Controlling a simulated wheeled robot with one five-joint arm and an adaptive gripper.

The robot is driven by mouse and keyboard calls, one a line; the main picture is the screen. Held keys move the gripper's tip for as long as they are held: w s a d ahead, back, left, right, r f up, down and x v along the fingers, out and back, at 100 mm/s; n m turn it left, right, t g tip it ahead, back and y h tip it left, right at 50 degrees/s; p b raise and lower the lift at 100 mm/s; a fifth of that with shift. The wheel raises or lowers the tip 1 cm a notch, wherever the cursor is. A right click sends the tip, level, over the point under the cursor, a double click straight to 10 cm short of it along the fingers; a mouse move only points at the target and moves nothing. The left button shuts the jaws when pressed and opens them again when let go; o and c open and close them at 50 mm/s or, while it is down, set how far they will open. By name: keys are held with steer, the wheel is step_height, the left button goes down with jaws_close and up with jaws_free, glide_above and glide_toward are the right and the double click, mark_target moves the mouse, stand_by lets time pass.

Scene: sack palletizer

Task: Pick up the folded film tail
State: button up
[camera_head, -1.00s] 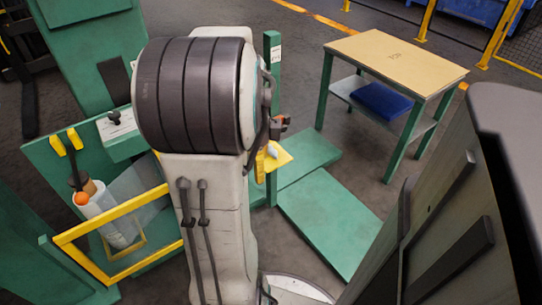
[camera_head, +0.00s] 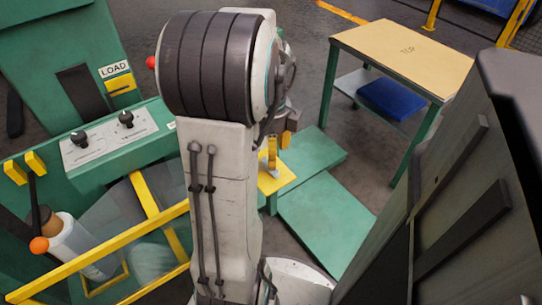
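My gripper (camera_head: 280,145), small and partly hidden behind my own arm, is just above a yellow plate (camera_head: 278,183) right of the arm. Its orange-yellow fingertips show, but their gap is unclear.
A green control panel (camera_head: 112,143) with two black knobs and a machine with a LOAD label (camera_head: 115,70) stand at the left. Green floor plates (camera_head: 325,215) lie at the right. A table (camera_head: 400,55) holds a blue folded item (camera_head: 388,98) on its shelf. Dark floor is free between.

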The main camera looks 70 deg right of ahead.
steer(key=shift+d+f+b, duration=0.15)
steer(key=shift+f+b, duration=1.75)
steer(key=shift+f, duration=1.7)
steer(key=shift+c, duration=0.3)
steer(key=c, duration=0.8)
